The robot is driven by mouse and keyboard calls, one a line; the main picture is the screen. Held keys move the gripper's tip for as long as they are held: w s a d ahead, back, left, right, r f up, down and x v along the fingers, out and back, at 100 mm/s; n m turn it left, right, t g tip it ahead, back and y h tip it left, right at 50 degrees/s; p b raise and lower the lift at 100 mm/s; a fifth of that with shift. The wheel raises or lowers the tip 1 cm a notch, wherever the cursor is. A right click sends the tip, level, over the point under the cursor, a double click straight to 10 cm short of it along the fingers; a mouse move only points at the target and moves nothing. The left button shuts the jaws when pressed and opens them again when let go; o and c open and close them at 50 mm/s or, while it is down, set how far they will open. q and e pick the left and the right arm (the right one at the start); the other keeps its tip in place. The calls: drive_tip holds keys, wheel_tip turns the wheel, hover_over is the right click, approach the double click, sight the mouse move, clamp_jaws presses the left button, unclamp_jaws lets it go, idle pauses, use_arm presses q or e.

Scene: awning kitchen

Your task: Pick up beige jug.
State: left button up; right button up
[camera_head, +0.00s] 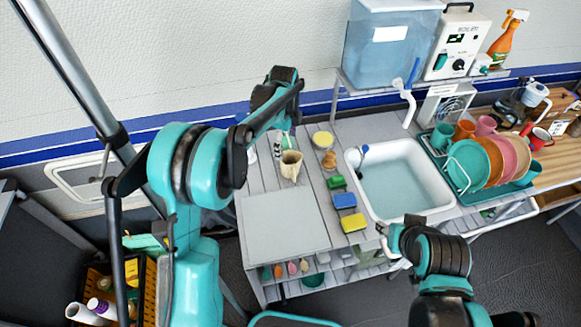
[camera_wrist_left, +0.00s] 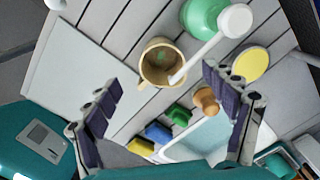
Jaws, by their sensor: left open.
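The beige jug (camera_head: 291,165) stands on the slatted grey counter, left of the sink. In the left wrist view the beige jug (camera_wrist_left: 151,66) is seen from above, its mouth facing the camera, with a green bottle's white pump partly overlapping its rim. My left gripper (camera_head: 277,95) is above and behind the jug in the head view. In the left wrist view its two fingers (camera_wrist_left: 167,103) are spread wide, with the jug beyond them and nothing between them.
A green bottle (camera_wrist_left: 205,15) stands close to the jug. A brown-topped brush (camera_head: 329,160), a yellow round item (camera_head: 323,139) and sponges (camera_head: 345,200) lie between jug and sink (camera_head: 352,158). A flat grey board (camera_head: 285,222) in front of the jug is clear.

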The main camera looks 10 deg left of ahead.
sight(291, 159)
use_arm(q)
drive_tip(key=f+b, duration=0.1)
drive_tip(key=f, duration=0.1)
drive_tip(key=d+f+b, duration=0.1)
drive_tip(key=f, duration=0.2)
drive_tip(key=f+b, duration=0.1)
drive_tip(key=f, duration=0.1)
drive_tip(key=shift+d+f, duration=0.2)
drive_tip(key=shift+f, duration=0.15)
drive_tip(key=shift+w+f, duration=0.1)
drive_tip(key=shift+f, duration=0.15)
drive_tip(key=shift+r, duration=0.1)
drive_tip(key=c, duration=1.3)
